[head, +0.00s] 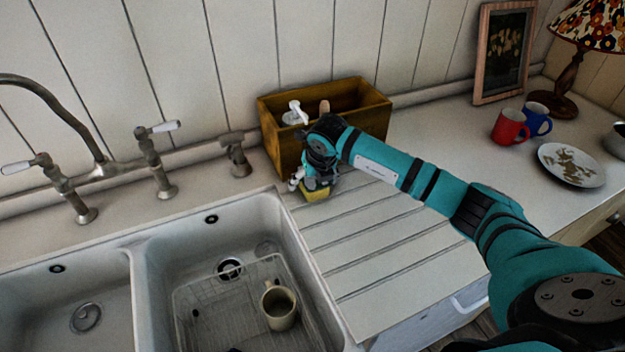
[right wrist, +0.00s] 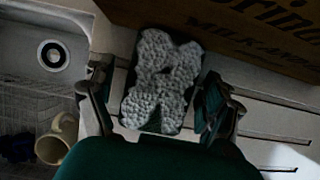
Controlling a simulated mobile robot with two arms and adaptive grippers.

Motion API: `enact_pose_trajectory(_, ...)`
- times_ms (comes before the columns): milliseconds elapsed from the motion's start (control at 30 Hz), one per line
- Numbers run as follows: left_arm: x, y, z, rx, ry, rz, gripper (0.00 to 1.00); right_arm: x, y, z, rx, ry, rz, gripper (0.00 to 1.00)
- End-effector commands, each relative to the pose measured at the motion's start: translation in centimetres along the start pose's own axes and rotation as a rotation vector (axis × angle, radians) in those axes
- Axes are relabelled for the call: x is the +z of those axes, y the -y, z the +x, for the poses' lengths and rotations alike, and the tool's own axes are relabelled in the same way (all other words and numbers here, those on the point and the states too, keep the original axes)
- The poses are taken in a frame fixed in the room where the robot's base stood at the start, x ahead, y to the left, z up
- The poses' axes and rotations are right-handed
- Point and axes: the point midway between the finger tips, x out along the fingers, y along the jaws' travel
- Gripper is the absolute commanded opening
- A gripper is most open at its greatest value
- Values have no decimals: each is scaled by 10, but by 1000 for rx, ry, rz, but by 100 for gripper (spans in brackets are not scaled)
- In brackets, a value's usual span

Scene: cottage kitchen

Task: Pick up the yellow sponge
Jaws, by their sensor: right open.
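The yellow sponge (head: 316,195) lies on the ridged drainboard in front of the wooden box, partly hidden under my right gripper (head: 311,185). In the right wrist view, a bumpy, greyish block (right wrist: 160,82) with a waisted outline sits between the fingers, apparently the sponge seen from above in dim light. My right gripper (right wrist: 160,90) is open, with one finger on each side of the block. Small gaps show beside it, and I see no firm grip. My left gripper is not in view.
A wooden box (head: 279,139) with a white pump bottle (head: 296,113) stands right behind the sponge. The double sink (head: 287,218) with a wire rack and a cream mug (head: 279,307) is at the left. Red (head: 509,127) and blue mugs (head: 537,119) and a plate (head: 571,165) are farther right.

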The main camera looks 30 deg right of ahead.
Motion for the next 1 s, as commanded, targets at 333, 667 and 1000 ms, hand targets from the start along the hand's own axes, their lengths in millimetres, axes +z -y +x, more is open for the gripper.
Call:
enact_pose_trajectory(333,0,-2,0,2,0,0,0,0,0,0,0,0,1,51)
enact_pose_trajectory(667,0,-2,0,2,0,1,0,0,0,-1,0,0,1,46)
enact_pose_trajectory(1000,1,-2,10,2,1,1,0,7,0,-15,1,4,1,46)
